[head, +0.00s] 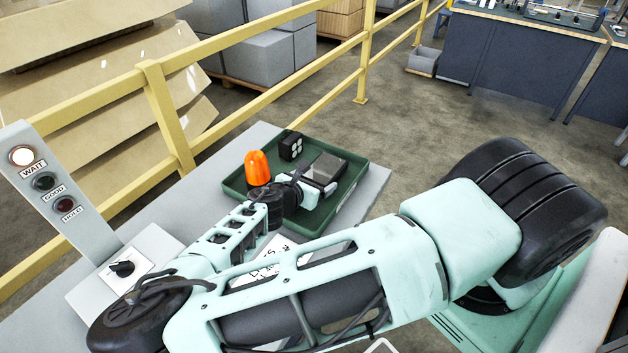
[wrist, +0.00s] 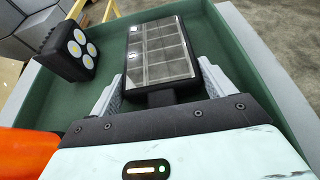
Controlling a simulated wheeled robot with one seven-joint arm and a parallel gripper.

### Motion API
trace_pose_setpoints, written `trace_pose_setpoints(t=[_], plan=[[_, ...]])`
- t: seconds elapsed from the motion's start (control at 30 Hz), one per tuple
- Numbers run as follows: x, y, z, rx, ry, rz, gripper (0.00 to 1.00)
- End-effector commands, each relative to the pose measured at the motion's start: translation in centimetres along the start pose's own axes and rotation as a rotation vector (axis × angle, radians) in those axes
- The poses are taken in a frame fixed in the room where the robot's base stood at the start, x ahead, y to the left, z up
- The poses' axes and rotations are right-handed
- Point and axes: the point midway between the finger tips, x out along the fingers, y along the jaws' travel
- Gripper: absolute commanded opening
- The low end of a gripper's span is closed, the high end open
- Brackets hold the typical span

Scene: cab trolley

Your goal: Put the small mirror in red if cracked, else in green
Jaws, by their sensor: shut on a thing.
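The small mirror (wrist: 160,52) is a dark-framed rectangle in the wrist view. Its face shows a grey grid of panes, and I make out no clear crack line. It also shows in the head view (head: 328,167), over the far right part of a dark green tray (head: 355,185). My gripper (wrist: 161,78) is shut on the mirror, one finger on each side of its frame. In the head view my gripper (head: 312,190) reaches into the tray. I cannot tell whether the mirror touches the tray floor. No red container is visible.
An orange beacon (head: 257,168) and a black four-light lamp (head: 291,146) are in the tray, left of the mirror. A panel (head: 45,180) carries WAIT, GOOD and HOLD lights, with WAIT lit. A knob box (head: 122,268) is below it. A yellow railing (head: 165,110) runs behind.

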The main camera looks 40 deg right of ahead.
Motion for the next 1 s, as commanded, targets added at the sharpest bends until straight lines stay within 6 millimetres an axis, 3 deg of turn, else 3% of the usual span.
trace_pose_setpoints(t=[0.07, 0.1, 0.17, 0.47, 0.57, 1.0], plan=[[0.1, 0.0, -0.2, -0.001, -0.001, 0.0, 0.47], [0.1, 0.0, -0.3, -0.001, 0.0, 0.0, 0.84], [0.1, 0.0, -0.2, -0.001, 0.0, 0.0, 1.0], [-0.1, 0.0, 0.2, 0.001, 0.0, 0.0, 1.0], [-1.1, 0.1, -0.1, 0.0, 0.003, 0.002, 1.0], [-9.7, 0.1, -0.2, -0.001, 0.003, 0.004, 1.0]])
